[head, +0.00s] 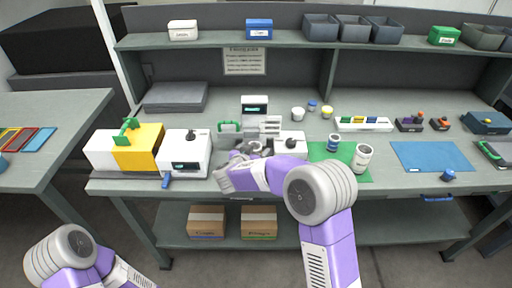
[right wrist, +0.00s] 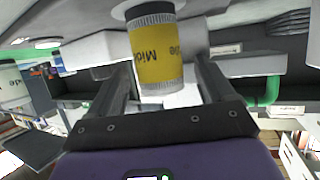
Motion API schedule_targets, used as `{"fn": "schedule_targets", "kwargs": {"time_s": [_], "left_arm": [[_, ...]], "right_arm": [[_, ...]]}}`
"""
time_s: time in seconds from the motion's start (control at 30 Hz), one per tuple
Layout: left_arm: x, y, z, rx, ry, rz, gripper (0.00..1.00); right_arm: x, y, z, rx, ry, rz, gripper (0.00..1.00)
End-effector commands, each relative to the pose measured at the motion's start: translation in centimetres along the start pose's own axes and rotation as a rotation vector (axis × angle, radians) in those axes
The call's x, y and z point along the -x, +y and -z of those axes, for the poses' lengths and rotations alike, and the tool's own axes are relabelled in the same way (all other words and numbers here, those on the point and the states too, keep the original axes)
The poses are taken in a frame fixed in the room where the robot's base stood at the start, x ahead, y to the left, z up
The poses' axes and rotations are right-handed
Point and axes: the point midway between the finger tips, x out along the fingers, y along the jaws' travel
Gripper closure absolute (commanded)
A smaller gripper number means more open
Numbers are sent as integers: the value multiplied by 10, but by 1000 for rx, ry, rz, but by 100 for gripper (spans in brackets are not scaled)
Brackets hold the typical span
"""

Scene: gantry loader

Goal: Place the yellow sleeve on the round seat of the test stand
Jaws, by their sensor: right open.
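The yellow sleeve (right wrist: 157,55), with dark lettering and grey bands at its ends, shows between the fingers of my right gripper (right wrist: 160,72) in the right wrist view. The fingers are spread, with one on each side of the sleeve. The sleeve's upper end in that view meets a dark ring and a pale round piece (right wrist: 148,9), which looks like the round seat. In the head view my right gripper (head: 226,180) is low at the bench's front, and I cannot make out the sleeve there. My left gripper is outside the view; only part of that arm shows.
White instruments with displays (head: 186,154) (head: 255,106) stand close to my right gripper. A yellow-and-white box (head: 138,147) is at the left. A green mat (head: 325,152) with jars and a blue mat (head: 428,155) lie to the right. A shelf with bins runs above.

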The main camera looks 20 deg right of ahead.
Motion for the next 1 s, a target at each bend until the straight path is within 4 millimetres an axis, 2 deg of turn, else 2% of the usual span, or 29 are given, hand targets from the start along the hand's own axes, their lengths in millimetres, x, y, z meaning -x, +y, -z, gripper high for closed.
{"fn": "schedule_targets", "kwargs": {"time_s": [0.03, 0.2, 0.4, 0.6, 1.0], "left_arm": [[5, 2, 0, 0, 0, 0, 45], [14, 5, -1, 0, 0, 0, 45], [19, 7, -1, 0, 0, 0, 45], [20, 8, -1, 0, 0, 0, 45], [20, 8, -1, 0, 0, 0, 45]], "right_arm": [[14, -2, 3, 1, 0, 6, 18], [51, -2, 2, 1, 0, 5, 18], [79, 0, 1, 0, 0, 2, 18], [87, 0, 0, 0, 0, 1, 18], [87, 0, 0, 0, 0, 1, 18]]}}
